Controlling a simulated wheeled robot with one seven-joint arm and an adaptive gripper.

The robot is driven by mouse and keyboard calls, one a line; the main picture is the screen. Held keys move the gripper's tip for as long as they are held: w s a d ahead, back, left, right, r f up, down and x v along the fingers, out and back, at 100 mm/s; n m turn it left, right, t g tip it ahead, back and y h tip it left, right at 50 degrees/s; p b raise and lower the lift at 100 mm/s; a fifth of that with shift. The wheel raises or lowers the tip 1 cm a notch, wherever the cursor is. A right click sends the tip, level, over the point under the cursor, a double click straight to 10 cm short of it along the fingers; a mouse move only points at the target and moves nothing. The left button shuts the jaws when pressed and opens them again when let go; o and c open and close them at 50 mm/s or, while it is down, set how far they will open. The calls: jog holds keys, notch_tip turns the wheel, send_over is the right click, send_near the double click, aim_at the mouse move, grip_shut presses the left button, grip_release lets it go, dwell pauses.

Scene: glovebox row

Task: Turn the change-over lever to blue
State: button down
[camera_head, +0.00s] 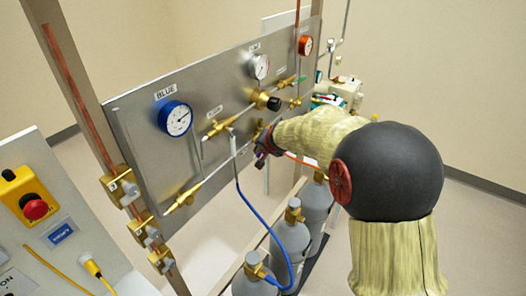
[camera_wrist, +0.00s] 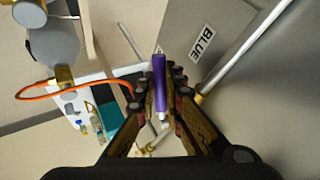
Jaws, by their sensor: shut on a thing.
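The change-over lever shows as a purple handle (camera_wrist: 159,80) in the wrist view, between my gripper's fingers (camera_wrist: 160,92). My gripper is shut on it, and a pale tip of the lever shows below the purple part. In the head view my gripper (camera_head: 266,143) is against the lower middle of the grey panel (camera_head: 140,112) and hides most of the lever. A "BLUE" label (camera_wrist: 202,42) lies just right of the handle in the wrist view. In the head view a "BLUE" label (camera_head: 166,91) sits above the blue-rimmed gauge (camera_head: 175,118).
An orange-rimmed gauge (camera_head: 305,45) and a white gauge (camera_head: 259,66) are on the panel, with brass valves and pipes. Grey cylinders (camera_head: 293,238) stand below it, with a blue hose (camera_head: 253,207) and an orange hose (camera_wrist: 70,112). A control box with a red button (camera_head: 35,208) is at left.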

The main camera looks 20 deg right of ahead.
jog(key=shift+s+a+r+m+g+y, duration=0.15)
jog(key=shift+r+m+g+y, duration=0.2)
jog(key=shift+g+y, duration=0.2)
jog(key=c, duration=2)
grip_release()
jog(key=shift+o, duration=0.5)
jog(key=shift+r, duration=0.1)
jog(key=v, duration=0.7)
jog(key=shift+s+r, duration=0.25)
jog(key=shift+r, duration=0.05)
jog(key=shift+c, duration=0.5)
